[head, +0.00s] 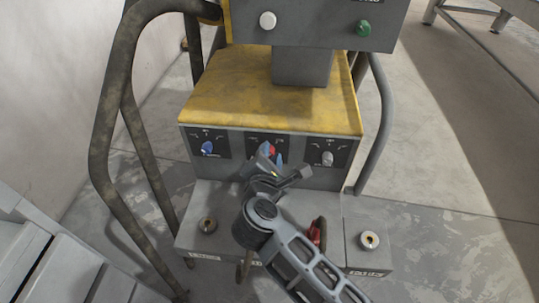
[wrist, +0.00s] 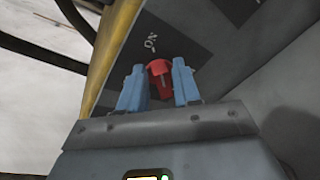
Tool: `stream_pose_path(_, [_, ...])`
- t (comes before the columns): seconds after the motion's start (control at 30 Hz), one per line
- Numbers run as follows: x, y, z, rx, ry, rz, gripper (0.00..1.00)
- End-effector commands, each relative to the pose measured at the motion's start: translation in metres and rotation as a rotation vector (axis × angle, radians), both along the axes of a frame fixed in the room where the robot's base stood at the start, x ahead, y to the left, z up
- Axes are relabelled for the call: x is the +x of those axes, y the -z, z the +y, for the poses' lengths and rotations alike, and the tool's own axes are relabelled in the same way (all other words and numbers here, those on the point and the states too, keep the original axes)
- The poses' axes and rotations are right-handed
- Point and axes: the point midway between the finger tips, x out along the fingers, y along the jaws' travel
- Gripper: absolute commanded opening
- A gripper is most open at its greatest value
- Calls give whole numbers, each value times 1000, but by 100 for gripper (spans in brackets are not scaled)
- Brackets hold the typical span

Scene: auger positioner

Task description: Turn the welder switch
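The welder has a yellow top (head: 270,95) and a front panel with three rotary knobs. The middle knob, a red switch (head: 271,149), sits on a dark plate and is partly hidden by my gripper (head: 272,158). The wrist view shows the red switch (wrist: 160,73) between my two blue fingertips (wrist: 159,86), with the fingers parted on either side of it. Whether they touch it is not clear. A white "ON" mark shows just above the switch in the wrist view.
A blue knob (head: 207,148) is on the left and a grey knob (head: 327,158) on the right. Brown tubular rails (head: 113,105) stand at the left and a grey rail (head: 383,125) at the right. A red clamp-like part (head: 316,233) sits low by my arm.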

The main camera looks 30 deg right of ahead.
Motion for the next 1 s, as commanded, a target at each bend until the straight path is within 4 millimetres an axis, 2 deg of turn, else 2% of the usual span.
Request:
stream_pose_path(0.03, [0, 0, 0, 0, 0, 0, 27])
stream_pose_path(0.33, [0, 0, 0, 0, 0, 0, 0])
stream_pose_path(0.73, [0, -2, 1, -29, 0, 21, 0])
stream_pose_path(1.0, [2, -5, 3, -157, 0, 116, 0])
